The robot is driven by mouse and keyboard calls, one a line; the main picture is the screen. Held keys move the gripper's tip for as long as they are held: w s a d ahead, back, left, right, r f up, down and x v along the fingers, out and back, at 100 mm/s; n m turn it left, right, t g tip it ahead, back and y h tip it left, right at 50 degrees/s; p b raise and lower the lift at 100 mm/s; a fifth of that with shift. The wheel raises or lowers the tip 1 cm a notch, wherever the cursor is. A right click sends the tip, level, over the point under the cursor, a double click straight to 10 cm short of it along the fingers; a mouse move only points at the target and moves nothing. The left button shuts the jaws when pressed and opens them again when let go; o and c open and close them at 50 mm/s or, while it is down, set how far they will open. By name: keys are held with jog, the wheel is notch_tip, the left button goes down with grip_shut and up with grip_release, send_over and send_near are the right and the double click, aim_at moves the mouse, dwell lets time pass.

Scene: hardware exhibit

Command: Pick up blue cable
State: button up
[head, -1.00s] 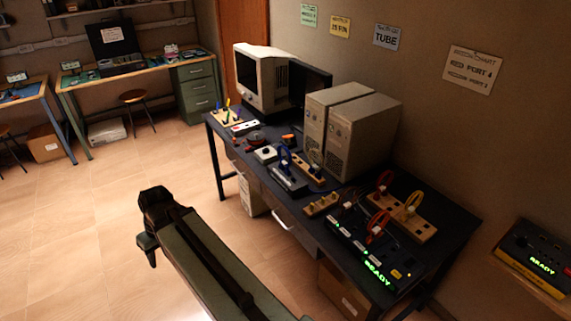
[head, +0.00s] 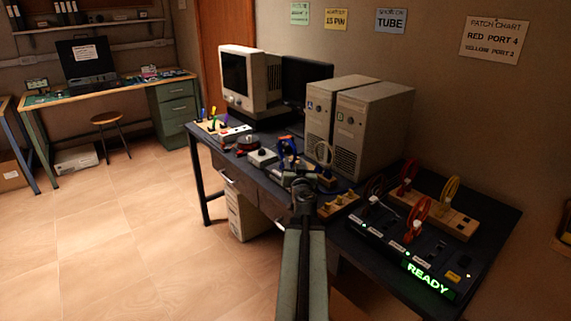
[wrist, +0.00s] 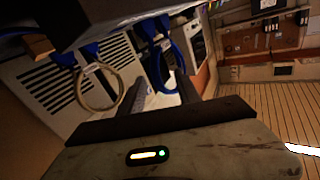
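A blue cable (head: 288,147) stands as a loop on the dark desk (head: 480,215), in front of the left computer tower. In the wrist view a blue cable loop (wrist: 153,66) shows beyond my fingers, roughly in the gap between them; I cannot tell how far off it is. More blue (wrist: 66,57) shows at the left, beside a pale cable loop (wrist: 84,92). My gripper (head: 303,188) is at the front edge of the desk, near the blue cable. In the wrist view its fingers (wrist: 161,92) are apart with nothing visibly held.
Two beige towers (head: 360,125) stand behind the cables. A patch box lit READY (head: 428,278) and red cables (head: 418,212) are at right.

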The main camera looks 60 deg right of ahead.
jog(key=shift+x, duration=1.45)
jog(key=x, duration=0.4)
jog(key=shift+w+d, duration=0.1)
jog(key=shift+d, duration=0.25)
jog(key=shift+a, duration=0.1)
grip_shut()
